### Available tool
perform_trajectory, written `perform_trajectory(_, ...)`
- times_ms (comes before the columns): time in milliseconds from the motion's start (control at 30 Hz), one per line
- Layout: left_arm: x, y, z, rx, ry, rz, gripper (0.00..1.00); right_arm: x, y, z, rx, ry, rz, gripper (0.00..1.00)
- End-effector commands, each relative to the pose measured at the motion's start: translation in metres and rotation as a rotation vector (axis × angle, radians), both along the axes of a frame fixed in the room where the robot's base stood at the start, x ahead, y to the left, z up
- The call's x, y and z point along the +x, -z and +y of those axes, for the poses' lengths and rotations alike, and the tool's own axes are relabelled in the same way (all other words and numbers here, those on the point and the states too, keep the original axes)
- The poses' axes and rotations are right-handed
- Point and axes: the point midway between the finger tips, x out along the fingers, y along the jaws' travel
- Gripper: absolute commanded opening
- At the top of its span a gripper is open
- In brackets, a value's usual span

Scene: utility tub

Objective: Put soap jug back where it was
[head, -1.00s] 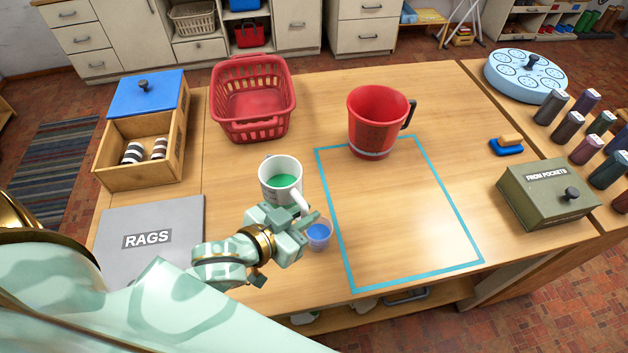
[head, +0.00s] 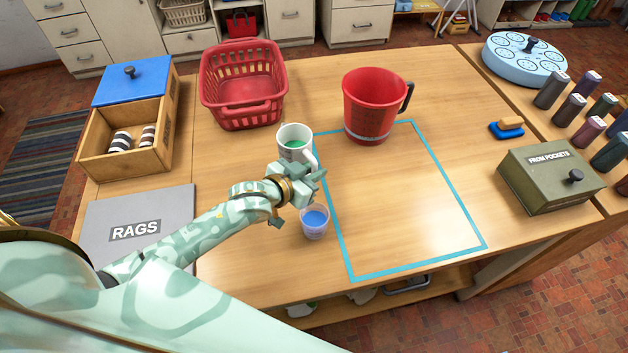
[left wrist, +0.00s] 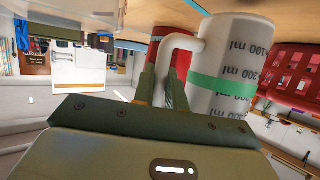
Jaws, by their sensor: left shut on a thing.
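The soap jug (head: 295,145) is a white cup-like jug with green liquid inside. In the head view it is left of the top left corner of the blue tape outline. Its ml marks and green band show in the left wrist view (left wrist: 232,75). My left gripper (head: 311,180) is shut on the jug's white handle, at the jug's near side. The jug looks roughly upright; I cannot tell whether its base touches the table. The gripper hides part of its lower side. My right gripper is out of view.
A small clear cup of blue liquid (head: 314,223) stands close below my left gripper. The red jug (head: 372,105) stands at the outline's far edge. A red basket (head: 243,85) is behind left, a grey RAGS mat (head: 165,205) at left. The taped area (head: 415,200) is mostly clear.

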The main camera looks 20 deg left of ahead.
Motion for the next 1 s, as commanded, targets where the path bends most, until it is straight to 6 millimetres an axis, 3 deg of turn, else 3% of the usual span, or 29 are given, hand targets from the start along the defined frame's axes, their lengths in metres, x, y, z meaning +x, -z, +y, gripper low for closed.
perform_trajectory(200,0.001,0.031,0.000,0.001,0.000,-0.001,0.00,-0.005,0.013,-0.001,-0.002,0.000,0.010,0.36)
perform_trajectory(567,0.001,0.033,0.000,0.000,0.000,-0.002,0.00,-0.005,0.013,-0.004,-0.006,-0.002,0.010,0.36)
perform_trajectory(600,0.000,0.035,0.000,0.000,0.000,0.001,0.19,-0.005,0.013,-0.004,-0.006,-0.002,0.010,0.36)
perform_trajectory(667,0.000,0.034,0.000,0.000,0.000,0.001,0.35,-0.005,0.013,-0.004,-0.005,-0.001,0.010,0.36)
perform_trajectory(1000,0.000,0.030,0.000,0.000,0.001,-0.001,0.35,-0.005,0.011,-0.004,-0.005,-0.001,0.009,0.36)
